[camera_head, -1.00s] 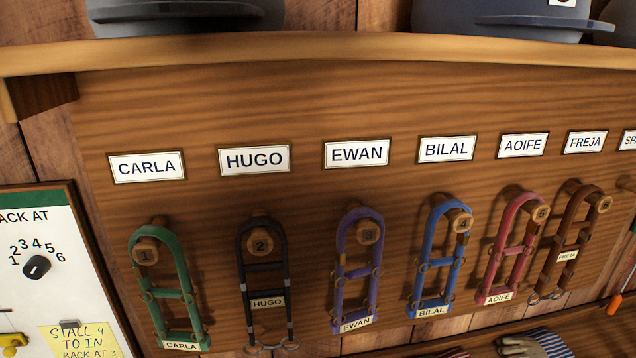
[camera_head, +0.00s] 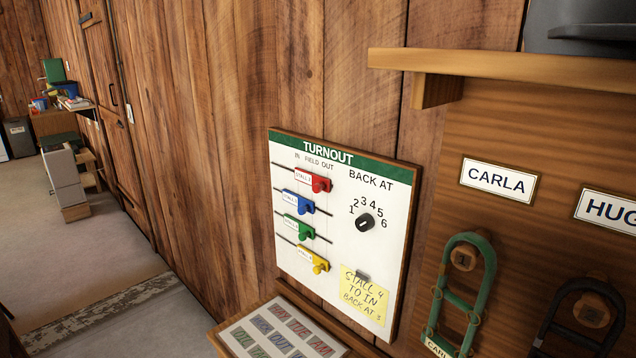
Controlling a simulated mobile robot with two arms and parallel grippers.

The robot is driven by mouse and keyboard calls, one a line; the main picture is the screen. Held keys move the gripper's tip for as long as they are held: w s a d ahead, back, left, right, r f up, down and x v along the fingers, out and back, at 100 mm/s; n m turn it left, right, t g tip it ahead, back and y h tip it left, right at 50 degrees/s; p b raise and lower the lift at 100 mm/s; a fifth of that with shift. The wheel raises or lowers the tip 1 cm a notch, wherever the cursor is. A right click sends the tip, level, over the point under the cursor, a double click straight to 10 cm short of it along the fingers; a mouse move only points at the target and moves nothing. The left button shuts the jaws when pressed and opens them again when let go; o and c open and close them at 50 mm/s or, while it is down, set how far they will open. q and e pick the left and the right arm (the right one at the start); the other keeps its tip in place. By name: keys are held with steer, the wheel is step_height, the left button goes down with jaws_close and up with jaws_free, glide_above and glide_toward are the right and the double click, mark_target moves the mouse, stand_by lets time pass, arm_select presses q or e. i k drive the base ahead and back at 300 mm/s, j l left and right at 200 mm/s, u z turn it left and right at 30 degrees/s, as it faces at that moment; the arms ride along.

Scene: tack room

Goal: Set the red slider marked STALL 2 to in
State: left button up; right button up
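The red slider (camera_head: 319,183) is the top one on the white TURNOUT board (camera_head: 347,240), which is fixed to the wooden wall. Its white tag reads STALL, but the number is too small to read surely. The column heads above are IN, FIELD and OUT from left to right. The red slider sits at the right end of its rail, seemingly under OUT, with bare rail to its left. Neither of my grippers is in view.
Below red are blue (camera_head: 304,206), green (camera_head: 304,231) and yellow (camera_head: 318,263) sliders, close together. A dial (camera_head: 365,222) and a yellow note (camera_head: 364,296) are to their right. A shelf (camera_head: 480,66) juts out at upper right. Floor (camera_head: 120,265) is clear at left.

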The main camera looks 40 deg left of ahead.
mark_target(307, 181)
steer(key=u, duration=1.45)
